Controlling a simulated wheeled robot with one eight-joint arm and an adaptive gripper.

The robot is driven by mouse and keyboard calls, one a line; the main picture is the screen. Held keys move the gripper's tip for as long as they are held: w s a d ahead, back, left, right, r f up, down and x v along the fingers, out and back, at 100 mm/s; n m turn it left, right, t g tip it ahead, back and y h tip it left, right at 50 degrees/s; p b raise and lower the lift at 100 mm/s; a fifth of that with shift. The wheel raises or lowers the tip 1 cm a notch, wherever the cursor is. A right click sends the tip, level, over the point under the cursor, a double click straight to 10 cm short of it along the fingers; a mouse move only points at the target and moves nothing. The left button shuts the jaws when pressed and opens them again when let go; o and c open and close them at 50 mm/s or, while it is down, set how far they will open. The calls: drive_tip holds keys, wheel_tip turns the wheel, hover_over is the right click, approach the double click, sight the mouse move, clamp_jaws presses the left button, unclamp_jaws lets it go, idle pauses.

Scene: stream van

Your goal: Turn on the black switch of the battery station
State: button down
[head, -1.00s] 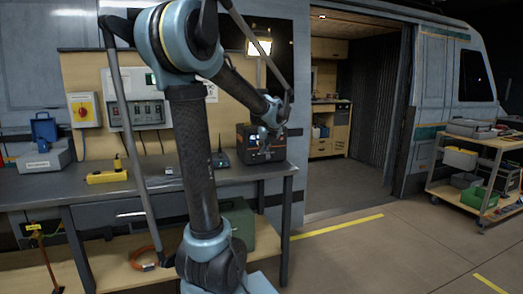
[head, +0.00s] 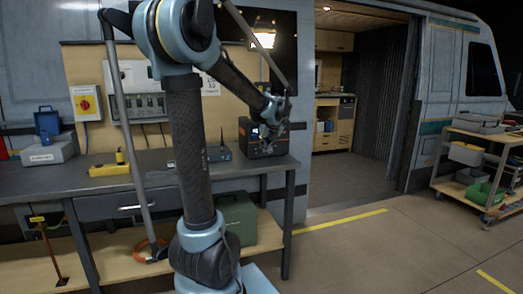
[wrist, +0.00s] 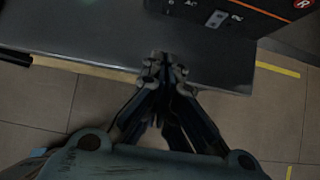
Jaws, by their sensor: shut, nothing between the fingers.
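The battery station (head: 251,146) is a dark box with orange trim at the right end of the workbench. In the wrist view, the lower part of its front (wrist: 262,14) shows at the top right, with printed markings and a small light-grey panel (wrist: 216,19) with dark details. I cannot tell whether the black switch is on that panel. My gripper (wrist: 162,64) is shut and empty, with its tips over the bench's front edge in the wrist view, apart from the station's front. In the head view my gripper (head: 270,130) overlaps the station and hides part of it.
The workbench (head: 60,181) holds a yellow box (head: 110,168), a small router-like device (head: 219,153) and a grey case (head: 48,151). A green box (head: 236,218) sits on the lower shelf. A cart (head: 470,160) stands right; the floor before the van doorway is clear.

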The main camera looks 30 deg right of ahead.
sight(256, 151)
drive_tip(key=x, duration=0.8)
drive_tip(key=shift+w+f, duration=0.2)
drive_tip(key=shift+f, duration=0.05)
drive_tip(key=shift+w+d+f, duration=0.1)
drive_tip(key=shift+w+d, duration=0.05)
drive_tip(key=shift+w, duration=0.4)
drive_tip(key=shift+w+d+f, duration=0.1)
drive_tip(key=shift+w+d, duration=0.05)
drive_tip(key=shift+w, duration=0.4)
drive_tip(key=shift+w+d, duration=0.2)
drive_tip(key=shift+w, duration=0.6)
drive_tip(key=shift+a, duration=0.1)
